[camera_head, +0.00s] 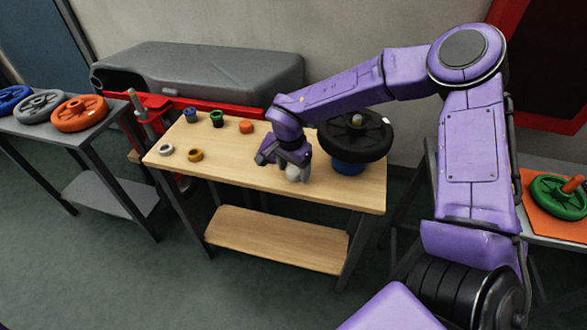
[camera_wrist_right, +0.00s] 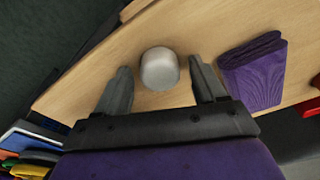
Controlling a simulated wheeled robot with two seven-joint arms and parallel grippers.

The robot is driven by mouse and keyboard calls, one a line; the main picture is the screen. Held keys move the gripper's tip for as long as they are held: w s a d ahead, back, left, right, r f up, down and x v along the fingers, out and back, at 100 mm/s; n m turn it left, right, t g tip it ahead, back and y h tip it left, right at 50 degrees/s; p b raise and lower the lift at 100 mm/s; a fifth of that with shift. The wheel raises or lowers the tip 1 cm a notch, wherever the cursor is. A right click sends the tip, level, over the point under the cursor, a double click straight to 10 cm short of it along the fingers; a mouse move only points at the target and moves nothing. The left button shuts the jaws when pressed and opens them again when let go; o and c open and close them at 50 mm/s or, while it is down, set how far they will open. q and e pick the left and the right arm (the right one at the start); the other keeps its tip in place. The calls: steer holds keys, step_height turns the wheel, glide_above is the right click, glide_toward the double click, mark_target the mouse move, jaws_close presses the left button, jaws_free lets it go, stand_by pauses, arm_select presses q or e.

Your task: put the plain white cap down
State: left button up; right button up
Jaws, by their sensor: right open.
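The plain white cap (camera_head: 293,174) is at the front of the wooden table, right of its middle, partly hidden by my right gripper (camera_head: 286,163) in the head view. In the right wrist view the cap (camera_wrist_right: 160,68) looks rounded, pale and smooth, and appears to rest on the wood. My right gripper (camera_wrist_right: 160,75) is open, with one finger on each side of the cap. Wood shows between the cap and both fingers, so they look apart from it. My left gripper is not in view.
The wooden table (camera_head: 235,173) also bears a black handwheel (camera_head: 340,143) on a blue base, and small blue (camera_head: 190,115), green (camera_head: 217,118), orange (camera_head: 246,126), white (camera_head: 166,149) and yellow (camera_head: 195,155) pieces. Bare wood lies left of my gripper.

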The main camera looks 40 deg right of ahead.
mark_target(290, 173)
step_height(290, 173, up, 12)
steer(key=a, duration=0.1)
steer(key=shift+s+a+p, duration=0.15)
steer(key=shift+s+p, duration=0.05)
steer(key=shift+p, duration=0.2)
